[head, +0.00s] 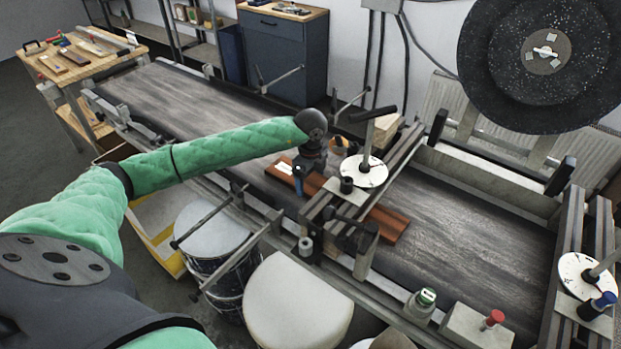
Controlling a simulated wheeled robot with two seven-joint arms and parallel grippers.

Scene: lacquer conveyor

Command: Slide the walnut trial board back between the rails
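A reddish-brown board (393,224), which I take for the walnut trial board, lies on the dark conveyor belt (460,225). It runs askew across the belt, and its middle is hidden under a metal crossbar frame. Its left end, with a small white label (284,168), shows beside my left gripper (299,186). The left gripper points down at that end; its fingers are small and dark, and I cannot tell whether they touch or hold the board. A metal side rail (395,289) runs along the belt's near edge. My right gripper is out of view.
The crossbar frame carries a post with a white disc (366,173) close right of my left gripper. A second such post (585,277) stands at far right. Round drums (297,305) stand below.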

